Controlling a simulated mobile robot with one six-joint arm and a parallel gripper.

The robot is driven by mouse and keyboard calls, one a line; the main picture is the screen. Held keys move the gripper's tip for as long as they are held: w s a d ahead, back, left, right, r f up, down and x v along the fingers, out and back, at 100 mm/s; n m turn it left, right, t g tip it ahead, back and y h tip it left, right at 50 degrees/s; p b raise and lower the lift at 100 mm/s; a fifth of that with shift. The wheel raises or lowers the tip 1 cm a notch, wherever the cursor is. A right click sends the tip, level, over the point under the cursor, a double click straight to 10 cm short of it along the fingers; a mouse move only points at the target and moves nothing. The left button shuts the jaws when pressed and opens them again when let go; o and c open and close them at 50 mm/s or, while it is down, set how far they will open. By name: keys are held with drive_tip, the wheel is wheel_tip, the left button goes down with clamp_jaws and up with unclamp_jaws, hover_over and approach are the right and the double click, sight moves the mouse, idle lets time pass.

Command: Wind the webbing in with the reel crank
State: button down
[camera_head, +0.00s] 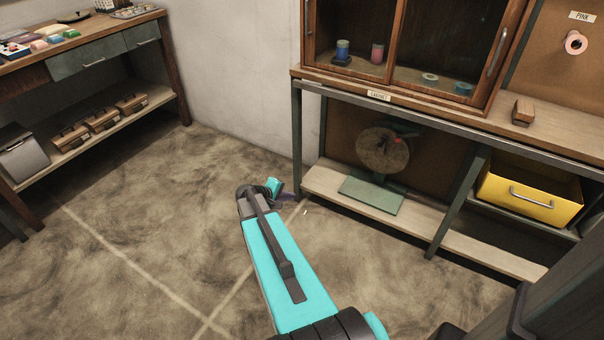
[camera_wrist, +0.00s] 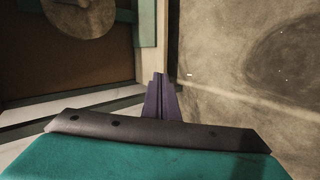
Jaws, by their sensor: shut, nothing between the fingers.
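The reel (camera_head: 383,150) is a round tan disc on a green stand with a flat green base (camera_head: 371,194). It stands on the low shelf under the cabinet. A small red part, perhaps the crank knob (camera_head: 397,140), shows near its upper right. The webbing cannot be made out. In the wrist view part of the reel disc (camera_wrist: 80,14) shows at the upper left, cut by the frame edge. My gripper (camera_head: 293,196) is at the shelf's left front end, left of the reel and apart from it. Its purple fingers (camera_wrist: 161,80) are shut and empty in the wrist view.
The low shelf (camera_head: 325,185) has a table leg (camera_head: 297,140) at its left end and another post (camera_head: 457,205) right of the reel. A yellow drawer bin (camera_head: 528,192) sits further right. A glass cabinet (camera_head: 400,50) stands above. Open floor (camera_head: 150,210) lies to the left.

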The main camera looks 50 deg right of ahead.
drive_tip(key=s+a+r+g+y+p, duration=0.1)
drive_tip(key=s+a+y+p, duration=0.25)
drive_tip(key=a+p, duration=0.75)
drive_tip(key=s+a+r+y+p, duration=0.2)
drive_tip(key=s+a+p, duration=0.25)
drive_tip(key=a, duration=1.25)
drive_tip(key=s+a+r+g+y+p, duration=0.1)
drive_tip(key=s+a+r+p, duration=0.2)
drive_tip(key=a, duration=0.4)
drive_tip(key=s+a+r+g+y+p, duration=0.1)
drive_tip(key=s+a+r+y+p, duration=0.1)
drive_tip(key=s+a+p, duration=0.4)
drive_tip(key=s+a+r+n+g+y+p, duration=0.1)
drive_tip(key=s+a+r+p, duration=0.3)
drive_tip(key=a, duration=0.4)
drive_tip(key=s+p, duration=0.1)
drive_tip(key=s, duration=0.1)
drive_tip(key=shift+s+r+g+y, duration=0.3)
drive_tip(key=shift+s+r+y, duration=0.05)
drive_tip(key=shift+s, duration=0.05)
drive_tip(key=shift+a, duration=0.1)
